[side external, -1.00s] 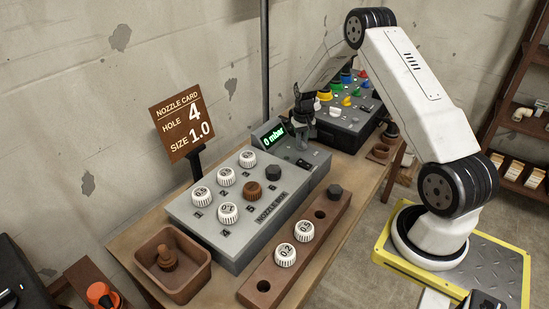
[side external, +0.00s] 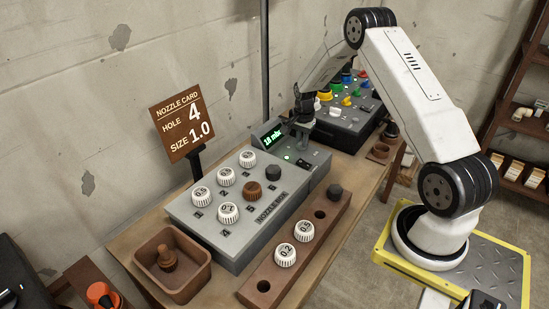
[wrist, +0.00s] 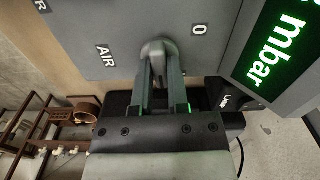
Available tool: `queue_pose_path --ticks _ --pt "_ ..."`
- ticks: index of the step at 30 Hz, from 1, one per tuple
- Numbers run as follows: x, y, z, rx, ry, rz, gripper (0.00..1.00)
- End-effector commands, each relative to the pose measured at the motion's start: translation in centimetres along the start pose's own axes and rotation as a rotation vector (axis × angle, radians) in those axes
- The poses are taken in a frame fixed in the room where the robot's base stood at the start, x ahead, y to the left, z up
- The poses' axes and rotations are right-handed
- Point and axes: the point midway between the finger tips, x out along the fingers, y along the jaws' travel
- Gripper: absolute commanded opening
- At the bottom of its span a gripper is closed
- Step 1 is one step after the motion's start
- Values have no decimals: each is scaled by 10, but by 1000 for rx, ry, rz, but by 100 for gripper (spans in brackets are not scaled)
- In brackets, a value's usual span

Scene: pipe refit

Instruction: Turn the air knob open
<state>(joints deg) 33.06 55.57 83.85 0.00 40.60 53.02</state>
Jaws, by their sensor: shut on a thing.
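The air knob (wrist: 158,48) is a small grey knob on the grey panel, beside the AIR label (wrist: 105,55) in the wrist view. My gripper (wrist: 160,66) is shut on it, one finger on each side. In the side external view my gripper (side external: 301,137) points down at the far end of the nozzle box (side external: 240,248) and hides the knob. The green display (side external: 271,137) shows a small mbar reading, too blurred to be sure of. A green light (side external: 287,157) glows on the panel.
White numbered caps and a brown cap (side external: 252,188) sit on the box. A brown rack (side external: 262,286) with caps lies in front, and a brown tray (side external: 200,279) stands at left. The nozzle card (side external: 182,120) reads hole 4, size 1.0. A panel of coloured knobs stands behind.

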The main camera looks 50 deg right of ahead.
Motion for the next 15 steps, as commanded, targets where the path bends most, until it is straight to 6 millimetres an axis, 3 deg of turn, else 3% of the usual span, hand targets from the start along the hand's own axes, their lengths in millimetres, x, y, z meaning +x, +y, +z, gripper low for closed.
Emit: queue_pose_path --ticks 15 --pt "-1 0 0 87 0 -1 0"
